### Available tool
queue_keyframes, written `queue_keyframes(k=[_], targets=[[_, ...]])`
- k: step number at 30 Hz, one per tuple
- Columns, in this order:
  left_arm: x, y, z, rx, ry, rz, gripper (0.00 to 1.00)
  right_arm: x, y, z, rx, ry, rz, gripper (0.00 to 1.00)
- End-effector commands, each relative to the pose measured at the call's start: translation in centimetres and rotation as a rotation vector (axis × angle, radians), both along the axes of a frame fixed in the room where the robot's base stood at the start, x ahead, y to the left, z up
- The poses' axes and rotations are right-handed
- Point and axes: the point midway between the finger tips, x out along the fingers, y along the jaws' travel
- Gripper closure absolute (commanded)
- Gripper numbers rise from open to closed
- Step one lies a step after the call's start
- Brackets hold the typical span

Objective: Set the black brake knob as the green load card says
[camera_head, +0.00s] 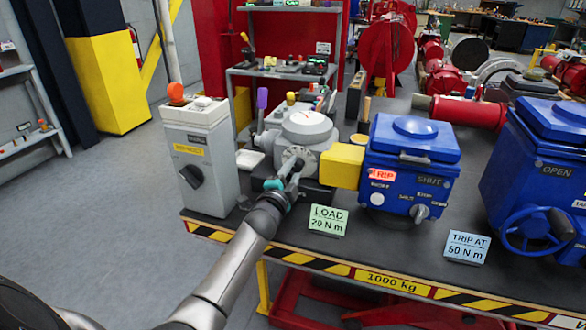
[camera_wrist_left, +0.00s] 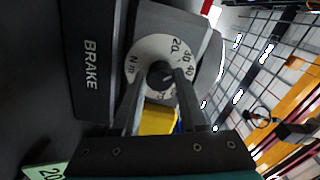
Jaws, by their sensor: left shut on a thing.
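The green load card (camera_head: 328,220) stands at the table's front edge and reads "LOAD 20 N m". Its corner also shows at the bottom left of the left wrist view (camera_wrist_left: 44,171). The black brake knob (camera_wrist_left: 160,75) sits in the middle of a pale round dial (camera_wrist_left: 147,49) marked N m, 20, 30 and 40, beside a black "BRAKE" plate (camera_wrist_left: 90,65). A short light mark shows on the knob; I cannot tell which number it points to. My left gripper (camera_head: 288,173) is shut on the knob, one finger on each side. My right gripper is not in view.
A blue actuator (camera_head: 410,150) with a lit red "TRIP" sign and a yellow block stands right of the brake. A grey control box (camera_head: 199,150) stands to the left. A pale blue "TRIP AT 50 N m" card (camera_head: 466,247) and another blue actuator (camera_head: 535,165) are farther right.

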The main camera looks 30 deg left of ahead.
Motion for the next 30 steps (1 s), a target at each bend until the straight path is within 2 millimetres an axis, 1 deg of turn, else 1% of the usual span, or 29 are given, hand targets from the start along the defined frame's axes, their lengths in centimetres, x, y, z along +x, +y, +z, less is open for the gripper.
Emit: queue_keyframes(k=[6, 15, 22, 30], targets=[[0.0, -0.1, 0.0, -0.2, -0.046, 0.0, 1.0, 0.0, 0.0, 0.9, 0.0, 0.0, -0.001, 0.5], [0.0, -0.1, -0.1, -0.424, -0.099, 0.001, 1.0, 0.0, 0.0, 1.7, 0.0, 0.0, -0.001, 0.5], [0.0, -0.1, -0.1, -0.53, -0.126, 0.001, 1.0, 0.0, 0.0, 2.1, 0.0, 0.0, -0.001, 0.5], [0.0, -0.1, -0.2, -0.581, -0.137, 0.0, 1.0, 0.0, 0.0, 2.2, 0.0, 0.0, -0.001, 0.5]])
